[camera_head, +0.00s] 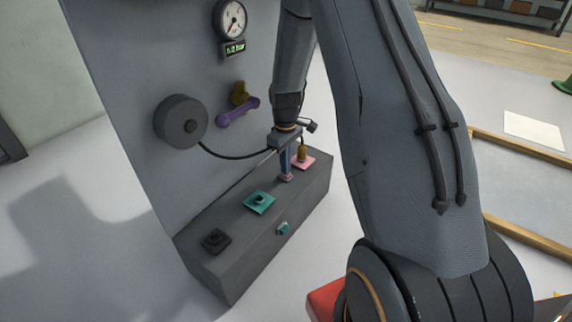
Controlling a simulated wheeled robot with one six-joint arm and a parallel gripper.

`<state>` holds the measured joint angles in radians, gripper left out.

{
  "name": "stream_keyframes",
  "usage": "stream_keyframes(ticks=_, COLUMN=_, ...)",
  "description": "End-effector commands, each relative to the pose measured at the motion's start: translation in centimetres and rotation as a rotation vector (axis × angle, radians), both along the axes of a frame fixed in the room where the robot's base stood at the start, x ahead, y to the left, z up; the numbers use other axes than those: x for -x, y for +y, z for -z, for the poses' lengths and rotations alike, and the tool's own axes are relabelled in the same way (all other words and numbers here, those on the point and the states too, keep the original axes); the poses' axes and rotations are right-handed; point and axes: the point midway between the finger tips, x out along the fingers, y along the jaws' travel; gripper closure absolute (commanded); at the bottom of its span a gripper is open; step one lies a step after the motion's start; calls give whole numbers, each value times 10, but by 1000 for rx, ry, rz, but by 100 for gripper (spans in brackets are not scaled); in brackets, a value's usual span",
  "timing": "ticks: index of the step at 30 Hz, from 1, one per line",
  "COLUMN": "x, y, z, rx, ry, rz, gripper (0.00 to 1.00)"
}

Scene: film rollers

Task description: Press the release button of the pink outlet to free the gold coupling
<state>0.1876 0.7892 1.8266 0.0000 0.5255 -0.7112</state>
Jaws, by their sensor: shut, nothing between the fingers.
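The pink outlet (312,161) is a flat pink plate on top of the grey block, towards its far end. The gold coupling (302,150) stands upright in it. My gripper (286,176) points down just left of the outlet, fingers shut with nothing between them. A small pink piece shows at the fingertips. I cannot tell whether it is the release button or part of the fingers, nor whether the tips touch it. No other pink button is visible.
The grey block (212,272) also has a teal outlet (257,207), a black outlet (215,241) and a teal front button (283,229). Behind stands a panel with a hose reel (181,121), purple lever (238,113) and gauge (230,19). A black hose (235,157) runs behind my gripper.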

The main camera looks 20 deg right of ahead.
Motion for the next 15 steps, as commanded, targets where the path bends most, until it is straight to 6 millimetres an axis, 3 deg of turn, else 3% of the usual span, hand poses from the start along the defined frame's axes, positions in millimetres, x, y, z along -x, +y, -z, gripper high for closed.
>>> stream_keyframes(ticks=15, x=3, y=0, z=24, rx=-1, ry=5, rz=1, gripper=100)
